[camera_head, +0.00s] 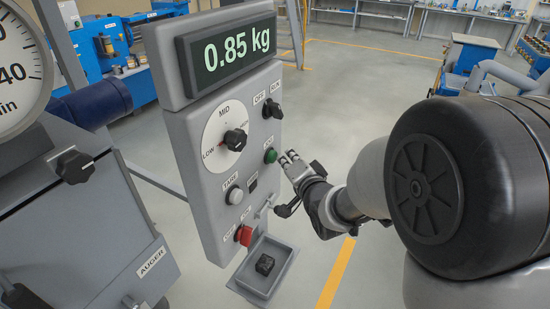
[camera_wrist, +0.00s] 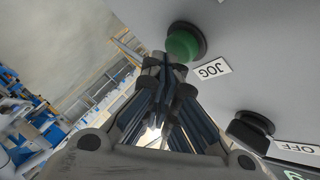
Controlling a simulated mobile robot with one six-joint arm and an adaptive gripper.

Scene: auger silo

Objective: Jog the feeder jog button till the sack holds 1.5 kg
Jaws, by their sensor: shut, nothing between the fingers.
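The green jog button (camera_head: 271,156) sits on the right part of the grey control panel (camera_head: 185,135), under a JOG label. It also shows in the wrist view (camera_wrist: 184,44), with my gripper's fingertips (camera_wrist: 168,66) right beside it. I cannot tell whether they touch it. In the head view my gripper (camera_head: 287,158) is shut and empty, just right of the button. The display (camera_head: 236,51) on top of the panel reads 0.85 kg. The sack is not in view.
The panel carries a LOW–MID dial (camera_head: 235,140), a black OFF/RUN knob (camera_head: 272,109), a white TARE button (camera_head: 235,196) and a red button (camera_head: 244,235). A tray (camera_head: 284,262) with a small black object (camera_head: 265,264) is below. The auger housing (camera_head: 95,215) stands left; floor behind is open.

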